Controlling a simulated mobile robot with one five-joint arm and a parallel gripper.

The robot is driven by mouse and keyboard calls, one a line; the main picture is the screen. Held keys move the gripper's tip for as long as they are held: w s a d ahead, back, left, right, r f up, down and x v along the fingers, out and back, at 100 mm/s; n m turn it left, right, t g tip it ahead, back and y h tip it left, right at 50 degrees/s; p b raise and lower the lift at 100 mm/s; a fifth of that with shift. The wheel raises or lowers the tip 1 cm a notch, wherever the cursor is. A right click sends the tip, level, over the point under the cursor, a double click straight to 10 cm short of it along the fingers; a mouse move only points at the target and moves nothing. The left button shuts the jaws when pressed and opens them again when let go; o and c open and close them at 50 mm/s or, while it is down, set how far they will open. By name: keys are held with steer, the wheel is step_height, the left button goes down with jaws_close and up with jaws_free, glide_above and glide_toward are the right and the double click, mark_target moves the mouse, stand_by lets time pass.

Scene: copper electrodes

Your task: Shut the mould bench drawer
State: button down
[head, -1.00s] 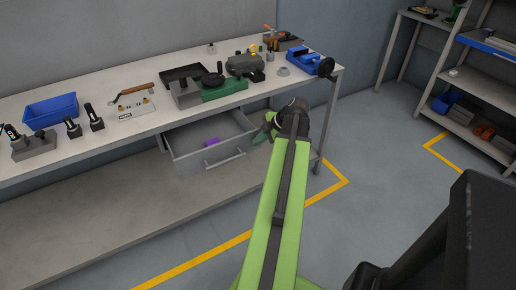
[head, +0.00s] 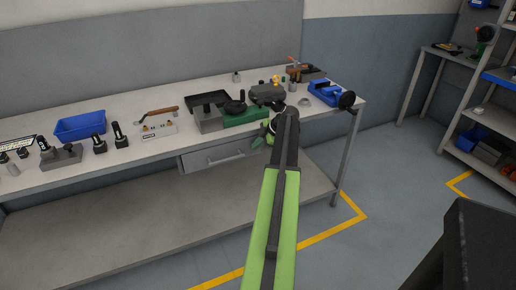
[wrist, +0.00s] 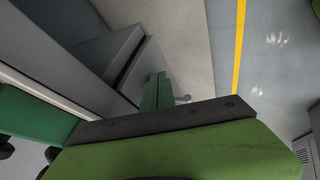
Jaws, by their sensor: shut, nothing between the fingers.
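The grey mould bench drawer (head: 222,157) sits under the worktop of the mould bench (head: 150,150) in the head view. I cannot tell whether a small gap is left. My gripper (head: 266,138) is at the right end of the drawer front. In the wrist view its green fingers (wrist: 157,92) are together and empty, close by the grey drawer front (wrist: 143,70) and handle end (wrist: 183,99). I cannot tell whether they touch.
A green vice-like tool (head: 240,113), a blue vice (head: 325,93) and a blue bin (head: 80,125) stand on the worktop above. A lower shelf (head: 150,220) runs below the drawer. A shelving rack (head: 490,120) stands at the right. The floor in front is clear.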

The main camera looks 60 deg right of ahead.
steer(key=s+a+r+p, duration=0.2)
steer(key=s+r+p, duration=0.6)
steer(key=s, duration=0.1)
steer(key=shift+s, duration=0.15)
